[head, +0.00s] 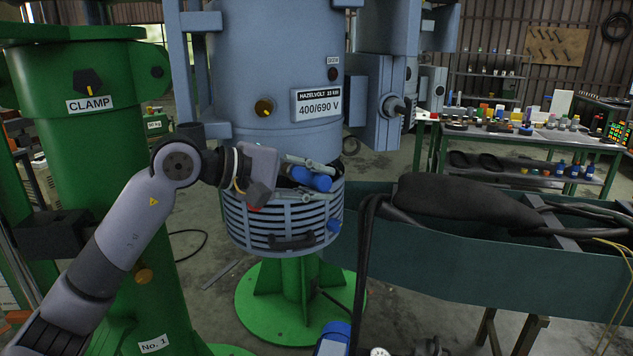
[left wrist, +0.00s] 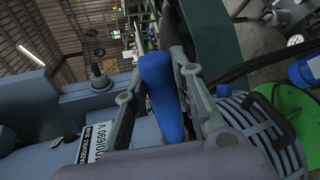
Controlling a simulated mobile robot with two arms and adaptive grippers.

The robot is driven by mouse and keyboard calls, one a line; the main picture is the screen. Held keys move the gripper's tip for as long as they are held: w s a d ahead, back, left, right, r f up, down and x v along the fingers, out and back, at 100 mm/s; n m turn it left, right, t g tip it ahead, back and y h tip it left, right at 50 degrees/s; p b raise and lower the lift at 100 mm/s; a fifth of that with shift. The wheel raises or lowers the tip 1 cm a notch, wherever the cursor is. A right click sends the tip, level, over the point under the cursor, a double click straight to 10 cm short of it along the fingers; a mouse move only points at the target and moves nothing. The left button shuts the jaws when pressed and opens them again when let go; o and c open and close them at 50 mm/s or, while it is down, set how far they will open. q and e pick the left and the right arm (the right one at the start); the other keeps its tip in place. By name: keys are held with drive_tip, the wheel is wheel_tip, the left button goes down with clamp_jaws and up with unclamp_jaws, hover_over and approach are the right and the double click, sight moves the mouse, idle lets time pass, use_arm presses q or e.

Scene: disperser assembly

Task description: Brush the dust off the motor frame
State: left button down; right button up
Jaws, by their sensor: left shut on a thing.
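The blue-grey motor frame (head: 268,60) stands upright with a "400/690 V" plate (head: 317,104) and a slatted ring (head: 262,229) at its bottom. My left gripper (head: 322,178) is in front of the motor, just above the slatted ring. It is shut on a blue-handled brush (head: 300,175). In the left wrist view the blue handle (left wrist: 158,92) lies between the two grey fingers. No bristles can be made out, and no dust is clearly visible on the frame. Whether the brush touches the frame cannot be told. My right gripper is not in view.
A green clamp column (head: 85,150) stands at the left. The motor is above a round green base (head: 262,312). A dark teal trough (head: 480,243) with thick black cables (head: 455,197) is at the right. A bench with small parts (head: 535,135) stands behind.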

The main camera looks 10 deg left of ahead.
use_arm(q)
drive_tip(key=shift+w+a, duration=0.35)
drive_tip(key=shift+w, duration=0.4)
idle(0.4)
drive_tip(key=shift+d, duration=0.1)
drive_tip(key=shift+w+d+f+b, duration=0.1)
drive_tip(key=shift+w+d+b, duration=0.4)
drive_tip(key=shift+d, duration=0.35)
drive_tip(key=shift+s+a+b, duration=0.25)
drive_tip(key=shift+a, duration=0.25)
drive_tip(key=shift+s+a+b, duration=0.2)
drive_tip(key=shift+s+a, duration=0.05)
drive_tip(key=shift+a, duration=0.25)
